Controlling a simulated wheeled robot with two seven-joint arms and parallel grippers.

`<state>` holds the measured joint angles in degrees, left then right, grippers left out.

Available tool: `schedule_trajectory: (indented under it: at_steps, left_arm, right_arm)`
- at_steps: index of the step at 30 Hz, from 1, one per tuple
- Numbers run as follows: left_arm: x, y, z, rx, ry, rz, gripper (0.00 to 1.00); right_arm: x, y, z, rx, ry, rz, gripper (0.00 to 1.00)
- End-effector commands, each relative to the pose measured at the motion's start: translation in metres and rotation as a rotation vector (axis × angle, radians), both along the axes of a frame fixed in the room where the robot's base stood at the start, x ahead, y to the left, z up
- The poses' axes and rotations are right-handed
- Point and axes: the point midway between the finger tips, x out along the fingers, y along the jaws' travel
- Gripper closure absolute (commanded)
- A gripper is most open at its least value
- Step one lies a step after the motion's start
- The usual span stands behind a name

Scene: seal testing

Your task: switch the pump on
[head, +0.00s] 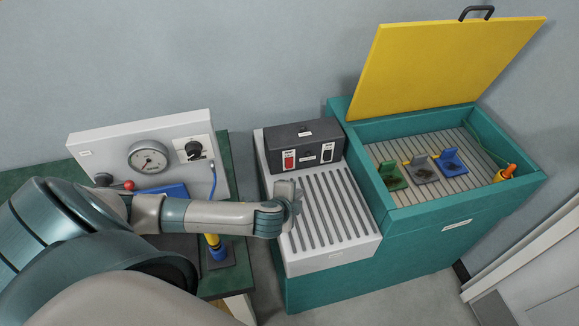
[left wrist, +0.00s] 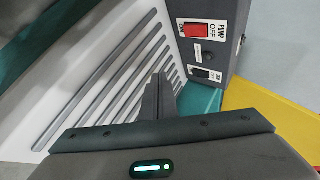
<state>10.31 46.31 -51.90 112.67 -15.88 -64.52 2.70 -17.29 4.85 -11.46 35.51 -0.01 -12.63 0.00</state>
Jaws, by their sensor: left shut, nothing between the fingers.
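The dark control box (head: 304,146) stands on the back of the grey slatted worktop (head: 338,213). Its front carries a red switch (head: 289,159) on the left and a black switch (head: 327,152) on the right. In the left wrist view the red switch (left wrist: 196,30) has the words PUMP and OFF beside it; which way it is tipped I cannot tell. The black switch (left wrist: 207,74) is below it there. My left gripper (head: 297,193) is shut and empty, over the slats in front of the box and apart from the red switch. Its closed fingers (left wrist: 160,84) show in the left wrist view.
Right of the worktop is a green bin (head: 460,205) with its yellow lid (head: 440,65) raised and several coloured brackets inside. A gauge panel (head: 150,150) stands on the left bench. A blue-and-yellow piece (head: 216,251) stands below my left forearm.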

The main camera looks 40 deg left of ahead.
Motion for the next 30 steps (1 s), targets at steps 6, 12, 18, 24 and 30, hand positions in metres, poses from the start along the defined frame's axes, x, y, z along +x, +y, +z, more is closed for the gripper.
schedule_trajectory:
  at_steps: [6, 12, 18, 24, 30]
  left_arm:
    - [0.005, 0.006, -0.002, 0.000, -0.001, 0.000, 1.00]
    - [0.015, 0.018, -0.005, 0.002, -0.001, 0.002, 1.00]
    - [0.031, 0.036, -0.008, 0.003, -0.002, 0.001, 1.00]
    - [0.045, 0.052, -0.009, 0.001, 0.000, 0.002, 1.00]
    - [0.054, 0.063, -0.010, 0.001, -0.001, 0.001, 1.00]
  right_arm:
    - [0.000, 0.000, -0.005, 0.000, 0.000, 0.000, 0.69]
    - [0.000, 0.004, -0.014, 0.003, 0.000, -0.002, 0.69]
    - [0.001, 0.009, -0.027, 0.010, -0.001, -0.003, 0.69]
    - [0.002, 0.010, -0.032, 0.010, -0.003, -0.003, 0.69]
    - [0.003, 0.007, -0.034, 0.007, -0.004, -0.002, 0.69]
